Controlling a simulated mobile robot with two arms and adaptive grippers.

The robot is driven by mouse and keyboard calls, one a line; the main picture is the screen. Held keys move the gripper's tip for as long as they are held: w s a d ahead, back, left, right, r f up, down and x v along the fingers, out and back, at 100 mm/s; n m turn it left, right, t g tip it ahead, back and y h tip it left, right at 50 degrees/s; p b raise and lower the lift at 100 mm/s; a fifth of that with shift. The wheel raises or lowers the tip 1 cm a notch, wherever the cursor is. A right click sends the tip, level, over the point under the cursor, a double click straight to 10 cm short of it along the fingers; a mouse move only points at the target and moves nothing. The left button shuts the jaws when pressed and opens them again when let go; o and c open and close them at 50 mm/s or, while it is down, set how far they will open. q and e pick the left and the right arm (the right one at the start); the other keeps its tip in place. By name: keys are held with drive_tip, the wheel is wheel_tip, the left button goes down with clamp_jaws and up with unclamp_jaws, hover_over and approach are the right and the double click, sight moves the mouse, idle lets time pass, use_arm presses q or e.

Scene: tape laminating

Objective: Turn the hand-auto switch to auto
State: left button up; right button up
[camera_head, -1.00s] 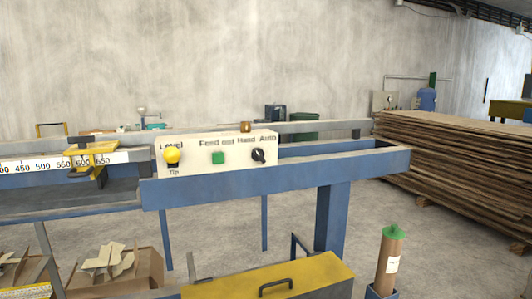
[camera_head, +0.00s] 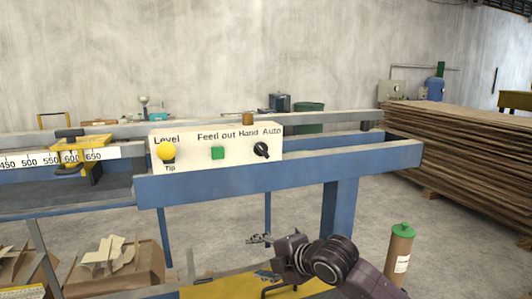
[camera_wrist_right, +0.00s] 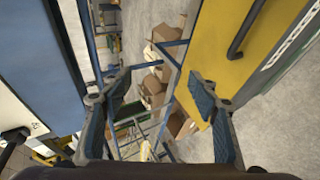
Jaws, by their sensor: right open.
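The hand-auto switch (camera_head: 261,149) is a black knob on the right of a white control panel (camera_head: 190,157), under the words Hand and Auto. Which word it points to is too small to tell. My right gripper (camera_head: 260,256) is open and empty, below and in front of the panel, apart from the switch. In the right wrist view its two fingers (camera_wrist_right: 162,100) stand wide apart with nothing between them. A black knob, apparently the switch (camera_wrist_right: 14,138), shows at that view's left edge, outside the fingers. My left gripper is not in view.
The panel also bears a yellow knob (camera_head: 167,153) and a green button (camera_head: 217,153). A blue beam (camera_head: 300,174) runs below it. A yellow box (camera_head: 222,287) lies under my right gripper. A brown cylinder with a green cap (camera_head: 400,250) stands at the right.

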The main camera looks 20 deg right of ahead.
drive_tip(key=w+d+r+n+t, duration=0.2)
drive_tip(key=w+d+r+n, duration=0.1)
drive_tip(key=r, duration=0.8)
drive_tip(key=n+t, duration=0.2)
drive_tip(key=n, duration=0.2)
approach(264, 152)
drive_tip(key=w, duration=0.2)
drive_tip(key=shift+y, duration=0.4)
drive_tip(key=p+x, duration=0.1)
drive_tip(key=x, duration=0.2)
drive_tip(key=p+x, duration=0.1)
drive_tip(key=x, duration=0.3)
drive_tip(key=shift+a+f, duration=0.2)
drive_tip(key=shift+f, duration=0.05)
drive_tip(key=c, duration=1.2)
drive_tip(key=shift+o, duration=0.2)
